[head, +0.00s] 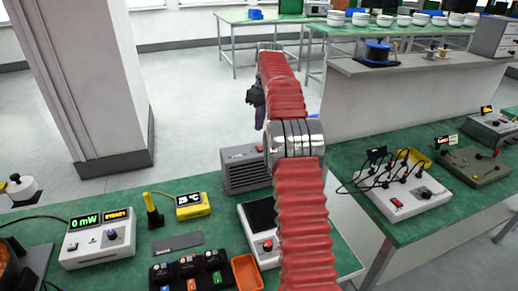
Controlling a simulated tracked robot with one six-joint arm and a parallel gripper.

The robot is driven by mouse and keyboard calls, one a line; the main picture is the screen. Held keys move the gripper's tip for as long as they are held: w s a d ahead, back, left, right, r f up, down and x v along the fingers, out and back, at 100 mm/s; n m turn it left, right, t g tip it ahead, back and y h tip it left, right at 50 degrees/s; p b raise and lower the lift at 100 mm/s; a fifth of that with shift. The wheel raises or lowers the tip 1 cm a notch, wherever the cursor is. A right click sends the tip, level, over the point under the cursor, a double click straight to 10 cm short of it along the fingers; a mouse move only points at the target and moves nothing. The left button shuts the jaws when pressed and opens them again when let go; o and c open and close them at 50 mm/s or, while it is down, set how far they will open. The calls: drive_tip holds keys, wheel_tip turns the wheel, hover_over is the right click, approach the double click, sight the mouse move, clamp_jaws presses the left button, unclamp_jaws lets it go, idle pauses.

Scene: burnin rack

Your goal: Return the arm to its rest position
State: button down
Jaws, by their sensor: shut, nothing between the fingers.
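My arm, in red ribbed sleeves with silver joint bands, rises from the bottom of the head view right of centre and reaches up and away over the bench. My gripper (260,120) is the small dark part hanging at the left of the arm's far end. It is shut and holds nothing. It is small in the picture and partly covered by the arm. It appears beyond the bench's far edge, apart from the things on it.
The green bench (130,197) carries a power meter (98,240), a yellow display unit (193,205), a grey box (246,168), an orange tray (247,272) and a black rack (185,275). A white pillar (92,80) stands left. Another bench at right holds a wired box (405,192).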

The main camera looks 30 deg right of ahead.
drive_tip(key=shift+a+r, duration=0.1)
idle(0.3)
drive_tip(key=s+a+r+t, duration=0.1)
drive_tip(key=s+a+r, duration=0.35)
drive_tip(key=a, duration=0.25)
drive_tip(key=s+a+r+m, duration=0.1)
drive_tip(key=s+a+r, duration=0.35)
drive_tip(key=a, duration=0.25)
drive_tip(key=s+a+r+t, duration=0.1)
drive_tip(key=s+a+r, duration=0.35)
drive_tip(key=a, duration=0.25)
drive_tip(key=s+a+f, duration=0.3)
drive_tip(key=s+a, duration=0.1)
drive_tip(key=s, duration=0.4)
drive_tip(key=s+a+f+m+t, duration=0.1)
drive_tip(key=s+a+f, duration=0.3)
drive_tip(key=s, duration=0.5)
drive_tip(key=s+a+f+m, duration=0.1)
drive_tip(key=s+a+f, duration=0.3)
drive_tip(key=s, duration=0.5)
drive_tip(key=shift+a+f+t, duration=0.25)
drive_tip(key=shift+a+t, duration=0.15)
drive_tip(key=shift+a, duration=0.05)
